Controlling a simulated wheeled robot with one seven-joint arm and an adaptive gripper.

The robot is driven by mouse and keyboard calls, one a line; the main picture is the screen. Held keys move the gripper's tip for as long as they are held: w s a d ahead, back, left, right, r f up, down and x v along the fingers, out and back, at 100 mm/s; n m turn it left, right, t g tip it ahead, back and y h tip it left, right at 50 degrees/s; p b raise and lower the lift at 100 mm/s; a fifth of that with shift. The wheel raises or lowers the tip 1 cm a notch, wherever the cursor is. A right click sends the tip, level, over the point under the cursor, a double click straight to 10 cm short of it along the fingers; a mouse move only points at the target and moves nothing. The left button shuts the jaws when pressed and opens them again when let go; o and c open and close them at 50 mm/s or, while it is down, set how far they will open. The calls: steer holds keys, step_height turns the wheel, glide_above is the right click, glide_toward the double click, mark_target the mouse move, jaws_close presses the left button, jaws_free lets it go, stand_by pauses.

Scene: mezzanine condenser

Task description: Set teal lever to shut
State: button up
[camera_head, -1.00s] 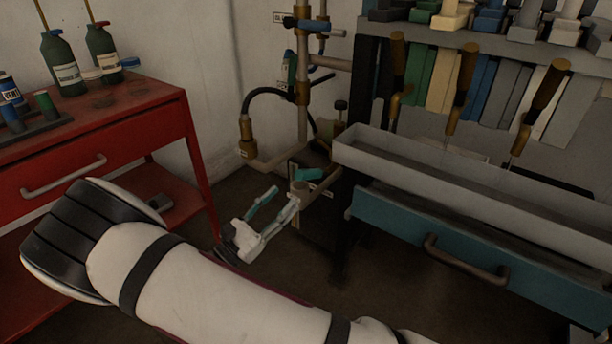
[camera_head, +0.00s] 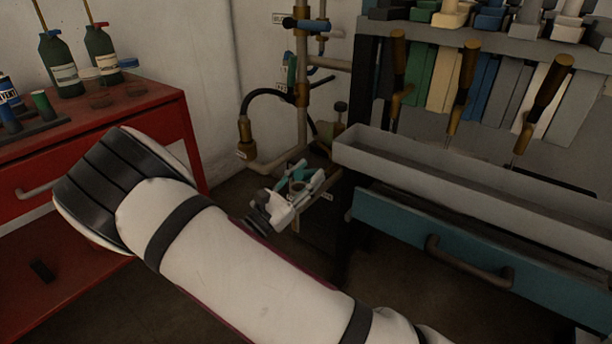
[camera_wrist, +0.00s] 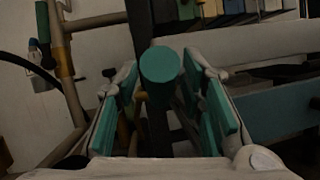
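A teal lever (camera_head: 303,173) sits low beside the brass pipework in the head view, partly hidden by my gripper (camera_head: 306,181). In the wrist view the teal lever (camera_wrist: 160,72) shows its round end and handle pointing towards the camera. My gripper (camera_wrist: 163,85) is open, with one teal-padded finger on each side of the lever. Gaps show between the lever and both pads, so the fingers look apart from it. The lever's base is hidden in the wrist view.
A second green-teal lever (camera_head: 291,68) stands upright on the pipe, below a blue lever (camera_head: 303,24). A black hose (camera_head: 262,93) curves down to a brass fitting. A grey tray (camera_head: 430,176) and teal drawer (camera_head: 400,223) are right. A red cabinet (camera_head: 160,123) stands left.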

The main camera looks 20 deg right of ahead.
jaws_close()
steer(key=shift+r+p, duration=0.15)
steer(key=shift+p, duration=0.15)
steer(key=p, duration=0.2)
steer(key=r+y+p, duration=0.1)
steer(key=shift+w+d+r+g+p, duration=0.15)
steer(key=shift+d+r+g+p, duration=0.1)
steer(key=shift+g+p, duration=0.15)
steer(key=y+p, duration=0.1)
steer(key=p, duration=0.1)
steer(key=d+r+y+p, duration=0.1)
steer(key=shift+w+r+n+g+p, duration=0.15)
steer(key=shift+w+n+g+p, duration=0.15)
steer(key=shift+g+p, duration=0.1)
steer(key=w+d+r+g+y+p, duration=0.1)
steer(key=y+p, duration=0.1)
steer(key=p, duration=0.2)
steer(key=shift+d+r+y, duration=0.15)
steer(key=shift+d+y, duration=0.05)
steer(key=shift+y, duration=0.1)
steer(key=shift+w+d+r+n+g+y+p, duration=0.3)
steer(key=shift+w+d+g+y+p, duration=0.25)
steer(key=shift+y+p, duration=0.4)
steer(key=shift+w+d+g+y+p, duration=0.25)
steer(key=shift+d+y+p, duration=0.1)
steer(key=shift+p, duration=0.25)
